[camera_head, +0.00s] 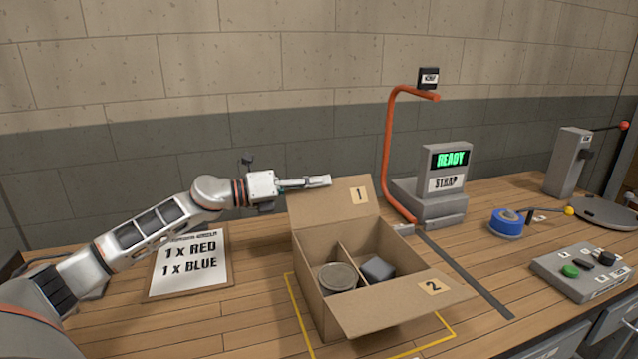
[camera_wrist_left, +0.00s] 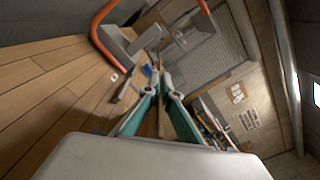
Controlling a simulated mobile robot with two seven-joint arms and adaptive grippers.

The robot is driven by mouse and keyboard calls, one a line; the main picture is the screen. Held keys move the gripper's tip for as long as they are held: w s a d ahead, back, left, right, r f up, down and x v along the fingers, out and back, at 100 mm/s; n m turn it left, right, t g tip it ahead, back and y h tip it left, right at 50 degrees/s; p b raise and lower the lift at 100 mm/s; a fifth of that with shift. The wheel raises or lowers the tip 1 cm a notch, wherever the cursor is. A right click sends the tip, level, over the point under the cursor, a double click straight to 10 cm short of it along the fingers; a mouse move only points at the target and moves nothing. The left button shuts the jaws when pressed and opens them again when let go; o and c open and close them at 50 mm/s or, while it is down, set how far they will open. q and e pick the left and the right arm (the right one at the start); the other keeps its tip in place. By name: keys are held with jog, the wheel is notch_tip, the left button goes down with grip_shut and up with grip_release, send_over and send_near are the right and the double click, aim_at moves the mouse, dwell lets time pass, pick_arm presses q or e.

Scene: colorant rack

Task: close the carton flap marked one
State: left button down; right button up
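The carton (camera_head: 318,297) stands open on the bench. Its flap marked one (camera_head: 335,212) stands up at the back edge, and its flap marked two (camera_head: 405,305) sticks outward at the front right. A divider splits the inside, with a round grey tin (camera_head: 338,277) in the left compartment and a dark block (camera_head: 378,269) in the right. My left gripper (camera_head: 325,181) is level with the top edge of flap one, its fingers pointing right. In the left wrist view its teal fingers (camera_wrist_left: 162,85) converge, with nothing seen between them. Contact with the flap is unclear. My right gripper is not in view.
An order board (camera_head: 190,262) lies left of the carton. Behind stands a strapping machine (camera_head: 440,190) with an orange arch (camera_head: 388,150). To the right are blue tape (camera_head: 507,222) and a button box (camera_head: 580,272). Yellow lines surround the carton.

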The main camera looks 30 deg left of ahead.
pick_arm(q)
jog(key=c, duration=2.3)
grip_release()
jog(key=shift+c, duration=0.2)
jog(key=v, duration=1.2)
